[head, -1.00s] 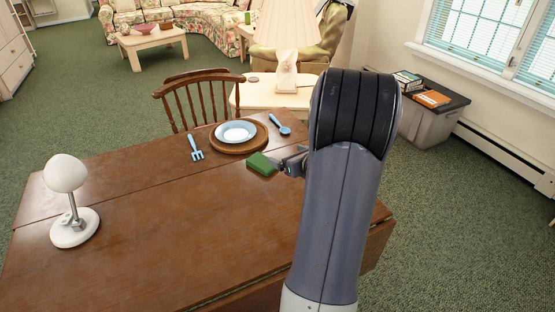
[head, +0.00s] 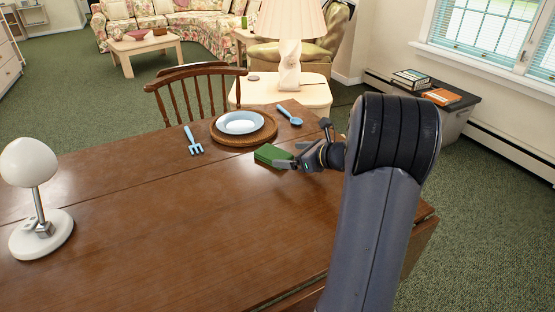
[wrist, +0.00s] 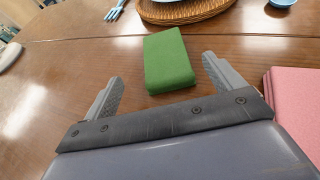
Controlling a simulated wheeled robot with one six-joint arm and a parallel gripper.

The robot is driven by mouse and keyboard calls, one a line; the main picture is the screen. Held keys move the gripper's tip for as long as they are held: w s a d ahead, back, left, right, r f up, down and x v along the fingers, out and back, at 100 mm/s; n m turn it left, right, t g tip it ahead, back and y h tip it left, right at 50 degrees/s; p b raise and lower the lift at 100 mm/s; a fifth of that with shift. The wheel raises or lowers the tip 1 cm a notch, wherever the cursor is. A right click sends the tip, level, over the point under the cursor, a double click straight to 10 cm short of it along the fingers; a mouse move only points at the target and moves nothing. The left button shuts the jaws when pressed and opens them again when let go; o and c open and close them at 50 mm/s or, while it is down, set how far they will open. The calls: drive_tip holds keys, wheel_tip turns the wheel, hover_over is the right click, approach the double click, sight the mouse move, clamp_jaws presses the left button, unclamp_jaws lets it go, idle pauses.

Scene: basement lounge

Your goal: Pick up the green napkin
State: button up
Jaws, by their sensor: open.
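The green napkin (head: 270,153) is a folded, block-like rectangle lying on the brown wooden table (head: 180,225), just in front of the round wooden board. It also shows in the wrist view (wrist: 168,58), at upper centre. My gripper (head: 293,156) is low over the table at the napkin's right side in the head view. In the wrist view its two fingers are spread wide, with the napkin's near end between and just beyond the tips. Nothing is held. Whether a finger touches the napkin cannot be told.
A blue plate (head: 240,122) sits on the wooden board (head: 262,135), with a blue fork (head: 192,141) and blue spoon (head: 290,117) beside it. A white lamp (head: 40,232) stands left. A pink item (wrist: 291,100) lies right of my gripper. The table's middle is clear.

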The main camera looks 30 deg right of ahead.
sight(272, 152)
drive_tip(key=x, duration=0.2)
drive_tip(key=b+x, duration=0.1)
drive_tip(key=x, duration=0.5)
drive_tip(key=shift+w+d+f, duration=0.1)
drive_tip(key=shift+w+d, duration=0.05)
drive_tip(key=shift+d, duration=0.1)
drive_tip(key=c, duration=1.1)
